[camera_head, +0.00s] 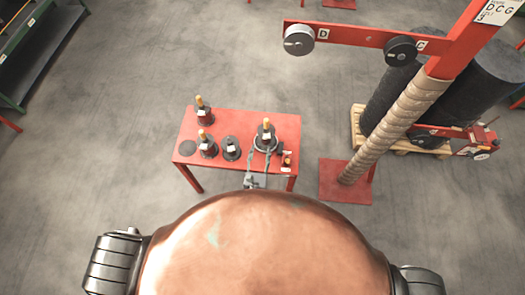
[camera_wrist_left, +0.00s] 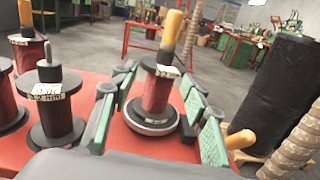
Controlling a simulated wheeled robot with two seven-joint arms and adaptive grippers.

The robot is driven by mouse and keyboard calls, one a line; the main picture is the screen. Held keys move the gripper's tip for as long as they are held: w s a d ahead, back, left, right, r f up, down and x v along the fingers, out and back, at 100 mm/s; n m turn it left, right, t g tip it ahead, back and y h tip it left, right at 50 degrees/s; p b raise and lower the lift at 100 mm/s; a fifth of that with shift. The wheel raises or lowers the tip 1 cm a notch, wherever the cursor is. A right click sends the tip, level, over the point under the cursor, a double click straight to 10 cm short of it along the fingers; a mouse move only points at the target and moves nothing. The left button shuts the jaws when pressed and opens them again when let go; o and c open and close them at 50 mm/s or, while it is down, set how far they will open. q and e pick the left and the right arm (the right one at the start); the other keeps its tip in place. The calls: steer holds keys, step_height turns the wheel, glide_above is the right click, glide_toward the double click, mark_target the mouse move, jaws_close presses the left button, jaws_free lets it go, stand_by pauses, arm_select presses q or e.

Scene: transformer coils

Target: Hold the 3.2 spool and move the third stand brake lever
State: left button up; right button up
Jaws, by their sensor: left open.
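A red-cored spool with a black flange and an upright wooden handle (camera_wrist_left: 155,100) stands on the red table (camera_head: 225,120). In the head view this spool (camera_head: 266,131) is near the table's right end. Its label is too small to read, so I cannot tell whether it is the 3.2 one. My left gripper (camera_head: 264,152) is open, with its green-padded fingers on either side of the spool; the wrist view shows the fingers (camera_wrist_left: 153,112) apart from it. My right gripper is out of view. I cannot single out the third stand's brake lever.
Other spools (camera_head: 208,146) stand left on the table, one without a wooden handle (camera_head: 231,148). A small wooden-handled piece (camera_head: 287,160) is at the right edge. A rope-wrapped red post (camera_head: 395,125) and black cylinders (camera_head: 480,90) on a pallet stand right. Floor is open left.

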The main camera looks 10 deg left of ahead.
mark_target(266, 132)
arm_select(q)
steer(key=w, duration=0.4)
steer(key=w+d, duration=0.1)
steer(key=w, duration=0.7)
steer(key=shift+d, duration=0.25)
steer(key=shift+c, duration=0.7)
jaws_close()
steer(key=shift+o, duration=0.7)
jaws_free()
steer(key=s, duration=1.2)
steer(key=shift+a, duration=0.25)
